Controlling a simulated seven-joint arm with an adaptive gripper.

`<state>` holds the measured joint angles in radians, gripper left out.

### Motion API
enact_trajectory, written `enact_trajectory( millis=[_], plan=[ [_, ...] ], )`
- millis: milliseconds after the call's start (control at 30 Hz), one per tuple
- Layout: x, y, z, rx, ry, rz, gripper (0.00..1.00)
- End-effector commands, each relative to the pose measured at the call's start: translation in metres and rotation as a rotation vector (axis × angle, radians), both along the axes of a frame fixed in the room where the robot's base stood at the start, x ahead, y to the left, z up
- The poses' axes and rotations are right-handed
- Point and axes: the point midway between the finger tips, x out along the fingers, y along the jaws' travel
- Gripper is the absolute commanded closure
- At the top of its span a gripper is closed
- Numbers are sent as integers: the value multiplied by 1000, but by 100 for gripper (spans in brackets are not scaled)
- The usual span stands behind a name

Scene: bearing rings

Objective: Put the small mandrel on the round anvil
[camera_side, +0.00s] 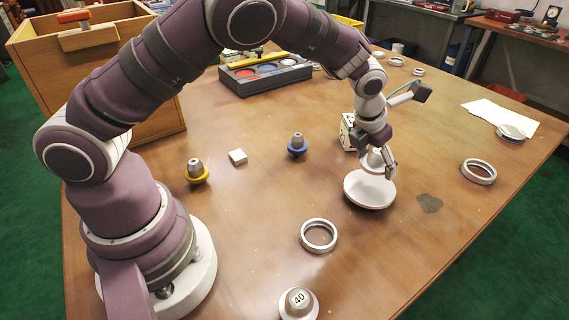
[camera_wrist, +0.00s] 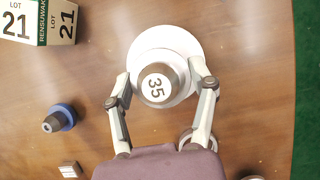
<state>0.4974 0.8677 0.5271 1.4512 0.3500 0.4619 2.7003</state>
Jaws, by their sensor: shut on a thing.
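The mandrel marked 35 (camera_wrist: 156,86), grey with a white top face, is between the fingers of my gripper (camera_wrist: 163,88). My gripper is shut on it. The round anvil (camera_side: 369,192) is a white disc; it also shows in the wrist view (camera_wrist: 165,33) behind the mandrel. In the side view the mandrel is over the anvil, partly hidden by my gripper (camera_side: 380,165). I cannot tell whether its base touches the anvil. Another mandrel, marked 40 (camera_side: 298,303), stands at the front edge of the side view.
A box marked LOT 21 (camera_side: 347,131) stands just behind the anvil. A blue cone piece (camera_side: 297,145), a yellow one (camera_side: 197,172) and a small white block (camera_side: 237,157) are to the left. Rings lie in front (camera_side: 319,236) and at right (camera_side: 478,172). A grey tray (camera_side: 262,79) is farther back.

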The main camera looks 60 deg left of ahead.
Motion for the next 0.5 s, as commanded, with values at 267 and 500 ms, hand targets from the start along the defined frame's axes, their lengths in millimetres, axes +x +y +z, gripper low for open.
enact_trajectory(
  millis=[267,500],
  plan=[
    [4,-1,-35,-1,-2,1,83],
    [4,-1,-36,-1,-3,1,83]
  ],
)
